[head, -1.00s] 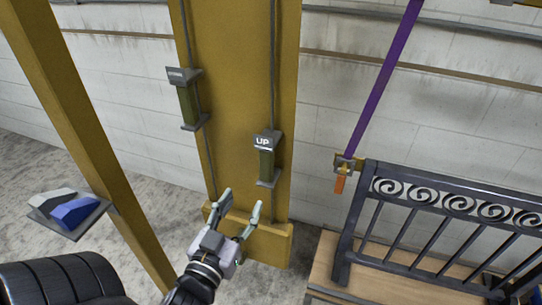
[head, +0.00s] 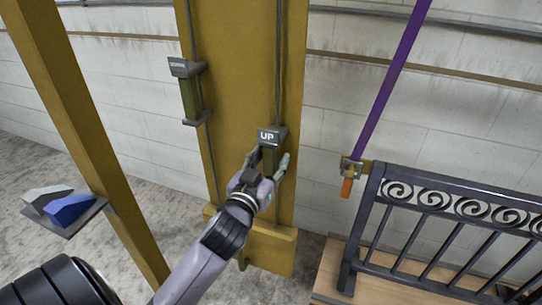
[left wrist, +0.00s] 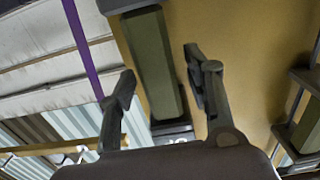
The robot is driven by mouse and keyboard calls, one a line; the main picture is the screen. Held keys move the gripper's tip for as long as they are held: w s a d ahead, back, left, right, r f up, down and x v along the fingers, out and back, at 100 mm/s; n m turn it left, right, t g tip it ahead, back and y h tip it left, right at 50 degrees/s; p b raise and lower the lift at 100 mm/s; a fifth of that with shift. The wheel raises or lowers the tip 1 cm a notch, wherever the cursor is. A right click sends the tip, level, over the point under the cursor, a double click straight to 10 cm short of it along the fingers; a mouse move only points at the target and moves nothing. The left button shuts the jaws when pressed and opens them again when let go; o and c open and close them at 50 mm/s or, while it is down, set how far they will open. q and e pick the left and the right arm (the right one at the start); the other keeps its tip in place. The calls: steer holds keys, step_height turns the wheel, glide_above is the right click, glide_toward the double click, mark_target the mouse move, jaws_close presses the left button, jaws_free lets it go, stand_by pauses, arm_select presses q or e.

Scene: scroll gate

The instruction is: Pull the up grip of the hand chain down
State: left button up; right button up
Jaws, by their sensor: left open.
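The up grip (head: 268,137) is an olive-green bar between grey end plates, with a plate marked UP on top, on a chain in front of the yellow column. My left gripper (head: 268,160) is at the bar just below the UP plate, open, with a finger on each side. In the left wrist view the green bar of the up grip (left wrist: 153,58) stands between the two open fingers, with gaps visible. My gripper hides the grip's lower part in the head view. My right gripper is not in view.
The down grip (head: 190,98) hangs to the left, higher up, on the same yellow column (head: 235,60). A black metal railing (head: 440,215) and a purple strap (head: 392,85) are at right. A slanted yellow post (head: 75,130) and a tray with blue and grey pieces (head: 70,210) are at left.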

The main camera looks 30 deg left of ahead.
arm_select(q)
steer(key=shift+w+a, duration=0.1)
steer(key=shift+w, duration=0.35)
jaws_close()
stand_by(0.4)
stand_by(0.4)
